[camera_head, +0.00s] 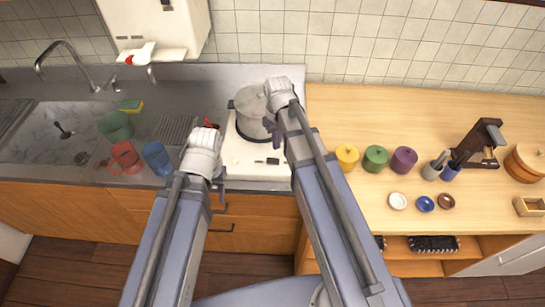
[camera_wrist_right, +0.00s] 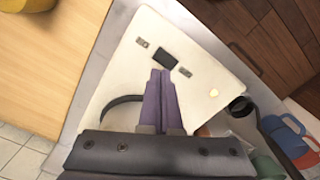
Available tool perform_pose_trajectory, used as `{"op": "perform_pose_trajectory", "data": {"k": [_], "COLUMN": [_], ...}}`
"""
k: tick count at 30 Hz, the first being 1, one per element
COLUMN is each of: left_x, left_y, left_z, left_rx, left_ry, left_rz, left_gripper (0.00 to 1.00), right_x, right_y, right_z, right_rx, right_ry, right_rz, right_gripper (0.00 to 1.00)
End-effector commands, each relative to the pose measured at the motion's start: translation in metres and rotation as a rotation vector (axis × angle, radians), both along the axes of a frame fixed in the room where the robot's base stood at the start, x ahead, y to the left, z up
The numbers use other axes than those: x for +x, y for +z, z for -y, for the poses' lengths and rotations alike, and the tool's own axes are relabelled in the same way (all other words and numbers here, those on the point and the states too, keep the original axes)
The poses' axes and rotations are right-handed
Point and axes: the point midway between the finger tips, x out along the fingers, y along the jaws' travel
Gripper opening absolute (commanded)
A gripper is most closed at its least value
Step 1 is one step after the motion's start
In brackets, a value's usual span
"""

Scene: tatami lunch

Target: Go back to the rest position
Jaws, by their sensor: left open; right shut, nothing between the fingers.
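My left gripper (camera_head: 220,194) hangs in front of the counter's front edge, left of the stove, with its fingers pointing down; it is open and I see nothing in it. My right gripper (camera_head: 274,138) is over the white stove, beside the pot, with its fingers pointing down. In the right wrist view its purple fingers (camera_wrist_right: 163,95) are together and empty above the white stove top. The grey lidded pot (camera_head: 250,100) stands on the stove (camera_head: 250,168) and is partly hidden by my right wrist.
A sink (camera_head: 50,150) is at the left, with a green cup (camera_head: 116,125), a red cup (camera_head: 125,157) and a blue cup (camera_head: 157,158) nearby.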

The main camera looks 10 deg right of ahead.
Motion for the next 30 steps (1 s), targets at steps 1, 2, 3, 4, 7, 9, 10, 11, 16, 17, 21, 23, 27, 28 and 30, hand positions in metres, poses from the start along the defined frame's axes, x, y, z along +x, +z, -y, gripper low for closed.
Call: {"op": "perform_pose_trajectory", "data": {"k": [1,2,3,4,7,9,10,11,16,17,21,23,27,28,30], "left_x": [0.000,0.000,0.000,0.000,0.000,0.000,0.000,0.000,0.000,0.000,0.000,0.000,0.000,0.000,0.000], "left_y": [-0.001,-0.001,-0.001,-0.001,-0.001,-0.002,-0.003,-0.003,-0.005,-0.006,-0.006,-0.006,-0.006,-0.006,-0.006], "left_z": [0.000,0.000,0.000,0.000,0.000,0.000,0.000,0.000,0.000,0.000,0.000,0.000,0.000,0.000,0.000], "left_rx": [0.000,0.000,0.000,0.000,0.000,0.000,0.000,0.000,0.000,0.000,0.000,0.000,0.000,0.000,0.000], "left_ry": [0.000,0.000,0.000,0.000,0.000,0.000,0.000,0.000,0.000,0.000,0.000,0.000,0.000,0.000,0.000], "left_rz": [0.000,0.000,0.000,0.000,0.000,0.000,0.000,0.000,0.000,0.000,0.000,0.000,0.000,0.000,0.000], "left_gripper": [0.50,0.50,0.50,0.50,0.50,0.50,0.50,0.50,0.50,0.50,0.50,0.50,0.50,0.50,0.50], "right_x": [0.000,0.000,0.000,0.000,-0.007,-0.024,-0.034,-0.046,-0.106,-0.114,-0.139,-0.143,-0.144,-0.144,-0.143], "right_y": [-0.001,-0.001,-0.001,-0.001,-0.001,-0.002,-0.003,-0.003,-0.005,-0.005,-0.005,-0.005,-0.005,-0.005,-0.005], "right_z": [0.000,0.000,0.000,0.000,-0.006,-0.022,-0.031,-0.040,-0.083,-0.087,-0.101,-0.104,-0.105,-0.105,-0.105], "right_rx": [0.000,0.000,0.000,0.000,-0.003,-0.012,-0.018,-0.026,-0.072,-0.080,-0.102,-0.107,-0.109,-0.109,-0.108], "right_ry": [0.000,0.000,0.000,0.000,0.005,0.018,0.026,0.033,0.070,0.075,0.087,0.089,0.087,0.087,0.087], "right_rz": [0.000,0.000,0.000,0.000,-0.002,-0.007,-0.011,-0.014,-0.026,-0.028,-0.028,-0.029,-0.029,-0.029,-0.030], "right_gripper": [0.00,0.00,0.00,0.00,0.00,0.00,0.00,0.00,0.00,0.00,0.00,0.00,0.00,0.00,0.00]}}
